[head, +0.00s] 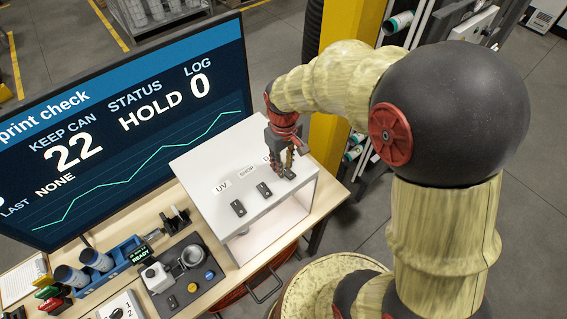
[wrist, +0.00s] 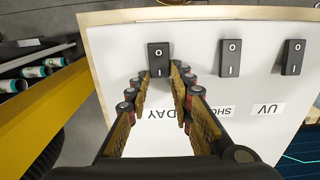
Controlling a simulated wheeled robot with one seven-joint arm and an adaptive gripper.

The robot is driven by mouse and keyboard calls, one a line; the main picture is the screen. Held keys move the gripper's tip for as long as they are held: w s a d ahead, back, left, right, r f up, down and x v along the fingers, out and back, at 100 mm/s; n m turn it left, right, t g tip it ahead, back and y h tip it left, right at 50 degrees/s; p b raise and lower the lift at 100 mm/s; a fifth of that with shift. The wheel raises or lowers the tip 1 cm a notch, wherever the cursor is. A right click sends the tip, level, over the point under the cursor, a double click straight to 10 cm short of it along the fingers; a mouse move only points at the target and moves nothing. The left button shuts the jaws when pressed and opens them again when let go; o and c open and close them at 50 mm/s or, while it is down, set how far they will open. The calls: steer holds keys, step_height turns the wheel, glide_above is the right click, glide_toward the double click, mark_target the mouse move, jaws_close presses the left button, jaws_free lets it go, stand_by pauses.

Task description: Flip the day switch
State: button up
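The day switch (wrist: 158,60) is a black rocker marked O and I on top of a white box (head: 215,165). Its DAY label (wrist: 163,114) reads upside down in the wrist view and is partly covered by a finger. My gripper (head: 284,170) points down over the box's far right end. In the wrist view my gripper (wrist: 159,71) is open and empty, its fingertips on either side of the switch's near end. I cannot tell whether they touch it, or which side of the rocker is pressed. In the head view my gripper mostly hides this switch.
The shop switch (wrist: 230,58) and UV switch (wrist: 292,57) sit beside it in a row. A large screen (head: 130,120) stands behind the box. A can fixture (head: 190,257) and blue rack (head: 95,262) are at the left. A yellow post (head: 330,140) rises behind my arm.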

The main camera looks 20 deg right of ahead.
jaws_close()
steer(key=shift+b, duration=0.45)
steer(key=t+b, duration=0.1)
steer(key=b, duration=0.1)
steer(key=t+b, duration=0.1)
steer(key=b, duration=0.1)
steer(key=shift+s+d+y, duration=0.15)
steer(key=shift+s+y, duration=0.15)
steer(key=shift+y, duration=0.1)
steer(key=t+b, duration=0.1)
steer(key=b, duration=0.1)
steer(key=t+b, duration=0.1)
steer(key=b, duration=0.2)
steer(key=shift+s+d+r+t+y+b, duration=0.1)
steer(key=shift+s+r+t+y+b, duration=0.05)
steer(key=shift+s+t+y+b, duration=0.15)
steer(key=shift+r+t+b, duration=0.2)
steer(key=shift+t+b, duration=0.1)
steer(key=shift+b, duration=0.5)
steer(key=shift+r, duration=0.1)
steer(key=shift+o, duration=2.4)
jaws_free()
